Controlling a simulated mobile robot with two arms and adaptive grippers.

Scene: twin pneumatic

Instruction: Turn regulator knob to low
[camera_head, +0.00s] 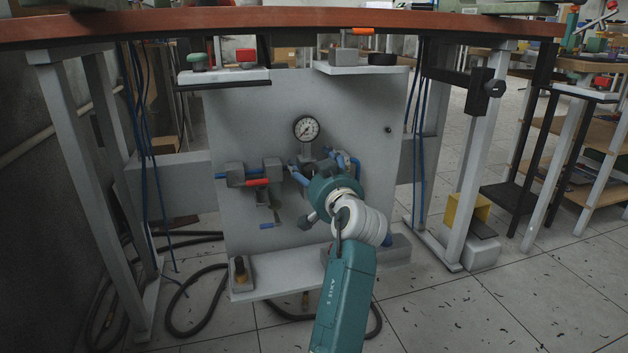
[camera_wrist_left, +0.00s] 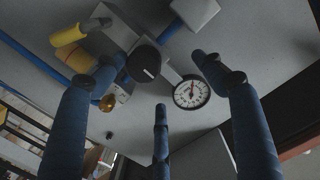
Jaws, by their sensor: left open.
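The pressure gauge (camera_head: 306,129) with a white dial is on the upright grey panel (camera_head: 250,115); it also shows in the left wrist view (camera_wrist_left: 191,92). The round black regulator knob (camera_wrist_left: 145,63) with a white mark shows in the left wrist view, beside the gauge. In the head view my gripper mostly hides it. My left gripper (camera_head: 322,168) is in front of the panel just below the gauge. Its blue fingers are spread open around the knob area in the left wrist view (camera_wrist_left: 157,82). I cannot tell whether any finger touches the knob. My right gripper is not in view.
A red-and-blue valve fitting (camera_head: 256,182) is left of my gripper. A small shelf (camera_head: 300,284) runs along the panel's bottom. The brown tabletop (camera_head: 280,22) overhangs above, and blue hoses (camera_head: 147,125) hang at the left.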

